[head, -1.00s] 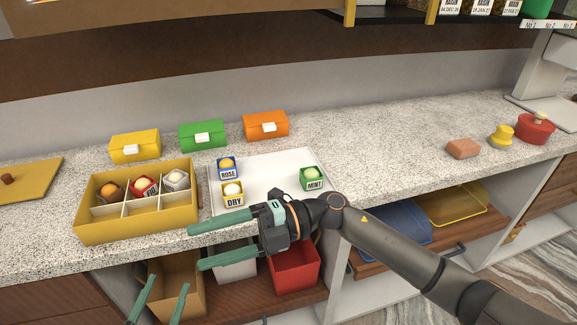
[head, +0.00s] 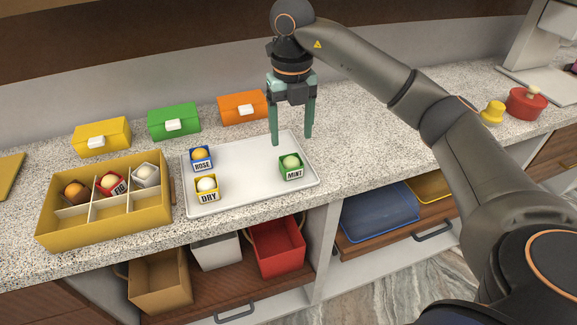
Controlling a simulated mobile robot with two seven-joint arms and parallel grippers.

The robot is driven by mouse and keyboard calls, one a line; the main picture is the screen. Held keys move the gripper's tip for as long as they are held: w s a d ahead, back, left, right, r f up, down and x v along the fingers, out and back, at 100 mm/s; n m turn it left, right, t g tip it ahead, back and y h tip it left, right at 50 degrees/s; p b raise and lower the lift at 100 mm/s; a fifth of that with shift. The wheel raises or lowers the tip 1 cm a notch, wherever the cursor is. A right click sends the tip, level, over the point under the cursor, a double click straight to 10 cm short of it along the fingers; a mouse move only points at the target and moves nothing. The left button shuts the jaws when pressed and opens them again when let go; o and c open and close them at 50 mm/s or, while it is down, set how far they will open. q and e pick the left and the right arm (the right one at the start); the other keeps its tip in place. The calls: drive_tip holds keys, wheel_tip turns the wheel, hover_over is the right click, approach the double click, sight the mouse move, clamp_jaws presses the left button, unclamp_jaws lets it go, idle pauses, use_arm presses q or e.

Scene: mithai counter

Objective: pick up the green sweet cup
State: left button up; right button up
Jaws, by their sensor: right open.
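The green sweet cup (head: 291,168), labelled MINT with a pale green ball in it, sits at the right side of the white tray (head: 240,190). My right gripper (head: 292,140) points down above the tray's far right part. It is open, and its two green fingers are apart with nothing between them. In the picture its fingertips are just above the green cup, and they appear apart from it. My left gripper is not in view.
A yellow divided box (head: 105,235) holding several sweets is further left. Yellow, green and orange boxes (head: 243,108) line the back.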

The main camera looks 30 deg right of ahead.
sight(291, 158)
wheel_tip(291, 158, down, 9)
drive_tip(key=shift+w+d+f, duration=0.1)
idle(0.4)
drive_tip(key=shift+c, duration=0.2)
drive_tip(key=c, duration=1.1)
drive_tip(key=shift+r, duration=0.8)
drive_tip(key=s+a+r+p, duration=0.1)
drive_tip(key=s+a+r, duration=0.8)
drive_tip(key=s+r, duration=0.1)
drive_tip(key=shift+s+a+r, duration=0.2)
drive_tip(key=shift+s+r, duration=0.05)
drive_tip(key=shift+r, duration=0.5)
